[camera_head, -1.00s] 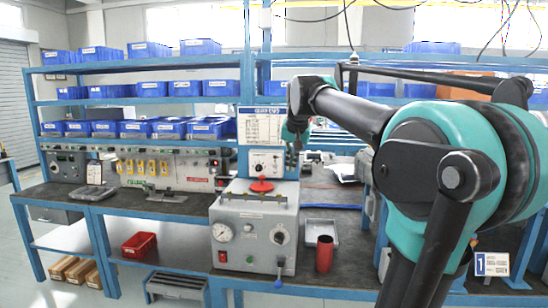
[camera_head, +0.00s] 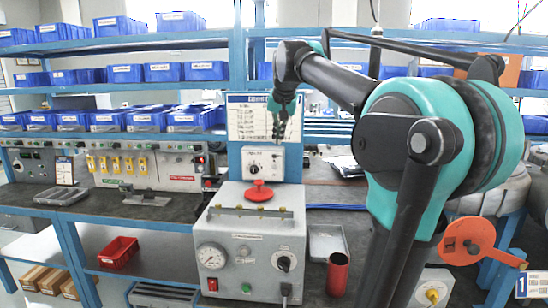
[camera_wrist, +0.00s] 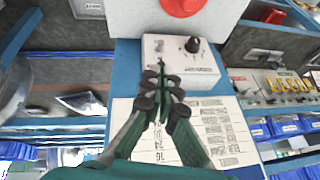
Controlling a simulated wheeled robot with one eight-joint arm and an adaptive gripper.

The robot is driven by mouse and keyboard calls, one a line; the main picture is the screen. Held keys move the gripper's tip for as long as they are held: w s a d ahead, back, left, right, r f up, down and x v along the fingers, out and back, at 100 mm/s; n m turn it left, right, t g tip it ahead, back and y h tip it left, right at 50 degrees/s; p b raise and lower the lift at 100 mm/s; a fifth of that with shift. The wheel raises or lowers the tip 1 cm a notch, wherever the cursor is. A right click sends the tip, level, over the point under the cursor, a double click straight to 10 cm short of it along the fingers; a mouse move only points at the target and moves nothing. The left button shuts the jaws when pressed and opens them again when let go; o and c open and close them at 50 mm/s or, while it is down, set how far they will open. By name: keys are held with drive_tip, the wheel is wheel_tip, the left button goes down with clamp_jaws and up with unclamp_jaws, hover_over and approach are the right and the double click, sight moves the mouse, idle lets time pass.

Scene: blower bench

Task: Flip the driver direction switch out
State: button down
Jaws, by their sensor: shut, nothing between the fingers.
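The small white control box (camera_head: 263,163), which seems to carry the driver direction switch, is fixed to the blue upright below a printed sheet. It has a black knob. In the wrist view the box (camera_wrist: 205,62) shows the knob (camera_wrist: 192,44) and a small dark mark left of it; I cannot tell the switch's position. My gripper (camera_head: 279,135) is shut and empty, in front of the sheet and above the box in the head view. In the wrist view its fingers (camera_wrist: 162,80) overlap the box's near left part; contact cannot be told.
A grey pressure unit (camera_head: 250,240) with a gauge and a red disc (camera_head: 258,191) stands below the box. A red cylinder (camera_head: 338,273) and a grey tray (camera_head: 327,241) are beside it. Blue bins fill the shelves. An orange disc (camera_head: 467,241) is at lower right.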

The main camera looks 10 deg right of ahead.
sight(274, 167)
drive_tip(key=x, duration=1)
drive_tip(key=shift+s+a+f+t, duration=0.15)
drive_tip(key=shift+s+f+t, duration=0.4)
drive_tip(key=shift+t, duration=0.65)
idle(0.4)
drive_tip(key=shift+s+a+f+t+h, duration=0.1)
drive_tip(key=shift+s+f+t+h, duration=0.15)
drive_tip(key=shift+t, duration=0.4)
drive_tip(key=shift+s+f+t+h, duration=0.15)
drive_tip(key=shift+f+t+h, duration=0.2)
drive_tip(key=shift+t, duration=0.3)
drive_tip(key=shift+f+t, duration=0.15)
drive_tip(key=shift+t, duration=0.15)
drive_tip(key=shift+s+f, duration=0.15)
drive_tip(key=shift+f, duration=0.1)
drive_tip(key=shift+r, duration=0.15)
